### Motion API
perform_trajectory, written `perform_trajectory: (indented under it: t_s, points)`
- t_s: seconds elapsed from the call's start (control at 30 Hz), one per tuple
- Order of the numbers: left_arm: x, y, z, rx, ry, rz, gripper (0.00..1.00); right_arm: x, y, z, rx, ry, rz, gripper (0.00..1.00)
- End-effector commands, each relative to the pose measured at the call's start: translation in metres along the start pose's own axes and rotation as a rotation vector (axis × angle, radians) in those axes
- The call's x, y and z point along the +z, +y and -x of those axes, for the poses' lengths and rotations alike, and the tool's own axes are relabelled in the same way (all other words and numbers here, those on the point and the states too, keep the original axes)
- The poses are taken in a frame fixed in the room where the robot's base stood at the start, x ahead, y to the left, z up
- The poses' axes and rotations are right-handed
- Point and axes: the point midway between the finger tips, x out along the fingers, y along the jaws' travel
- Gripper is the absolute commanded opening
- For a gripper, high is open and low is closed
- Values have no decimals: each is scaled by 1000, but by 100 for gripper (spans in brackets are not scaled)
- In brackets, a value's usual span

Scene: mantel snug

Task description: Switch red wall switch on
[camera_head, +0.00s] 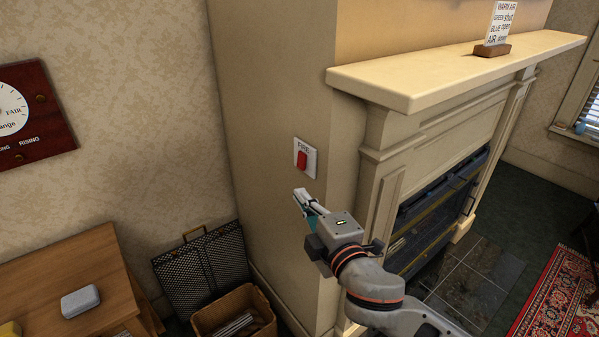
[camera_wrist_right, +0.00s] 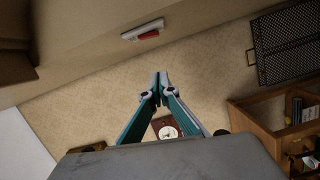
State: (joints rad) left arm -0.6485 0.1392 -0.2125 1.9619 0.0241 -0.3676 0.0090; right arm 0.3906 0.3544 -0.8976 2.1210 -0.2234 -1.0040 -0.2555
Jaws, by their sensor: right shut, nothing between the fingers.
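The red wall switch (camera_head: 302,160) is a red rocker on a white plate marked "FIRE", on the side wall of the chimney breast. It also shows at the top of the right wrist view (camera_wrist_right: 148,35). My right gripper (camera_head: 300,197) is shut and empty, just below the switch plate in the head view and apart from it in the wrist view. In the wrist view its fingertips (camera_wrist_right: 160,80) meet in the middle. My left gripper is not in view.
The mantel (camera_head: 460,68) juts out above right, with a lettered card (camera_head: 499,22) on it. A fireplace (camera_head: 435,215) is at the right. A mesh screen (camera_head: 203,270), a wooden box (camera_head: 233,312) and a wooden table (camera_head: 60,275) stand lower left.

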Motion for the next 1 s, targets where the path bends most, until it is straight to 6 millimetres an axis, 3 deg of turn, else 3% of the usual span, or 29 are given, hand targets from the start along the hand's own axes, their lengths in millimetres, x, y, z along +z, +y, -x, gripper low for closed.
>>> perform_trajectory:
  t_s: [0.17,0.57,0.73,1.0]
  points:
    - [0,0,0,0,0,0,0,0,2,-24,2,-1,1,0]
    - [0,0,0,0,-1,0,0,0,1,-101,1,-1,1,0]
    - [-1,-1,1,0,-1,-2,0,27,1,-103,0,-2,3,0]
    - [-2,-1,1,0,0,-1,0,39,0,-106,0,0,0,0]
